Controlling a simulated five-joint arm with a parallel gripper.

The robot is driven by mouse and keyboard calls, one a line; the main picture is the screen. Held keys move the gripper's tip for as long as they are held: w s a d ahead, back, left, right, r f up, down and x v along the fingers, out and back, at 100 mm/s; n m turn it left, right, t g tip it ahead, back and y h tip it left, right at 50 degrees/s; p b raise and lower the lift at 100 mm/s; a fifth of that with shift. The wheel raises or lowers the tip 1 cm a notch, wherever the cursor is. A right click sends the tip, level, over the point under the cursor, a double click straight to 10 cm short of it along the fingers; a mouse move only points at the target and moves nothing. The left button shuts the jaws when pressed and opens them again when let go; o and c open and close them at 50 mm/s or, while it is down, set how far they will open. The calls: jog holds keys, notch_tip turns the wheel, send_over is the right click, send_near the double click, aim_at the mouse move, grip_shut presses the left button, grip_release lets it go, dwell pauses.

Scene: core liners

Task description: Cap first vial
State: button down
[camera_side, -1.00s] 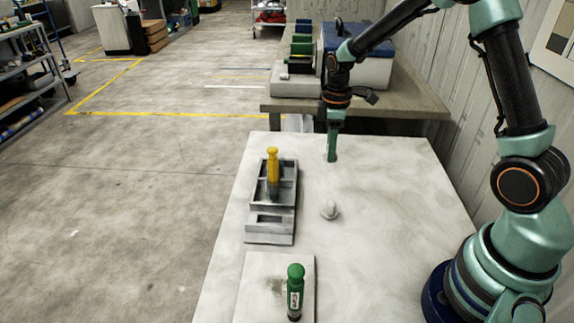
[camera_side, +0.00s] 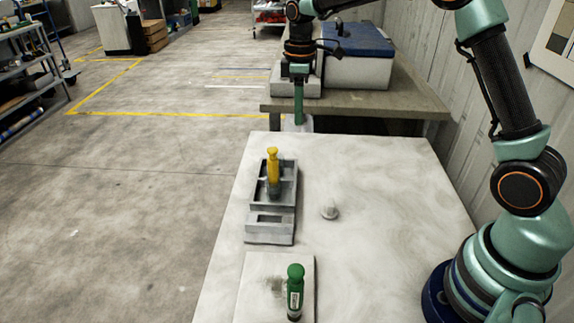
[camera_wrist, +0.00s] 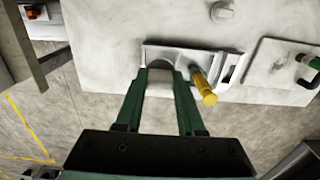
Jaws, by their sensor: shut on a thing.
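My gripper (camera_wrist: 160,72) is shut on a small pale grey piece (camera_wrist: 160,88) between its two green fingers. I cannot tell whether this is a cap. In the side view my gripper (camera_side: 299,121) is raised near the far left edge of the table, beyond the rack. A grey rack (camera_side: 270,226) stands on the table, and a yellow-topped vial (camera_side: 273,166) stands upright in it. A small whitish knob-like piece (camera_side: 329,212) lies loose right of the rack.
The concrete floor lies open to the left.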

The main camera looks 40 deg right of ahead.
jog(key=w+a+f, duration=0.3)
jog(key=a+f, duration=0.1)
jog(key=f, duration=0.5)
jog(key=shift+w, duration=0.15)
dwell(0.4)
jog(key=shift+a+f, duration=0.1)
jog(key=shift+f, duration=0.15)
dwell(1.6)
grip_release()
dwell(0.5)
notch_tip(320, 180, up, 7)
dwell(1.2)
